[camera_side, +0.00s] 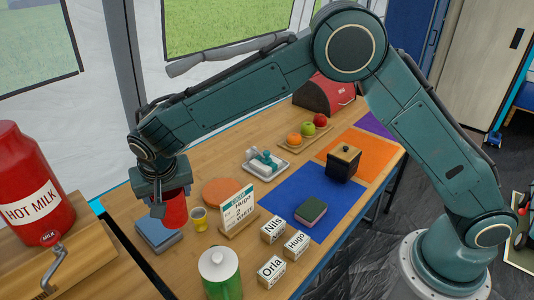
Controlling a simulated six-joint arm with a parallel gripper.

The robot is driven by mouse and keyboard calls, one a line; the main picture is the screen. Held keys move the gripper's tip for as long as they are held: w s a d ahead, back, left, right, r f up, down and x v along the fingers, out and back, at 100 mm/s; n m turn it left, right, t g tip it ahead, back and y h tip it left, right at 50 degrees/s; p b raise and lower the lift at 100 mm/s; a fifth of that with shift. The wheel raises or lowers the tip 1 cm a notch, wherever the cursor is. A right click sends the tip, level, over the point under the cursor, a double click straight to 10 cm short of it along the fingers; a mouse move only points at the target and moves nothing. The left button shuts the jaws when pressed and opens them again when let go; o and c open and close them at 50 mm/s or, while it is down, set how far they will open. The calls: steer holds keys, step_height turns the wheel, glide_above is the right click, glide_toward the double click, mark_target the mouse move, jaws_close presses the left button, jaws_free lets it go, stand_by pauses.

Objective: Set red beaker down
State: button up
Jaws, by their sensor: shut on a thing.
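The red beaker (175,211) is at the left end of the wooden table. My gripper (163,212) points down and is shut on it. The beaker looks roughly upright, with its upper part partly hidden by the jaws. It is beside a blue-grey folded cloth or pad (158,236) and left of a small yellow cup (199,218). I cannot tell whether its base touches anything.
An orange disc (221,191), a sign (238,206), name blocks (272,229) and a green canister (221,274) stand close by. A blue mat (325,188) carries a sponge (311,210) and a dark box (343,163).

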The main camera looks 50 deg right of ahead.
step_height(320, 180, down, 16)
steer(key=shift+f, duration=0.2)
stand_by(0.7)
steer(key=shift+f, duration=0.1)
steer(key=o, duration=1)
steer(key=v, duration=1.2)
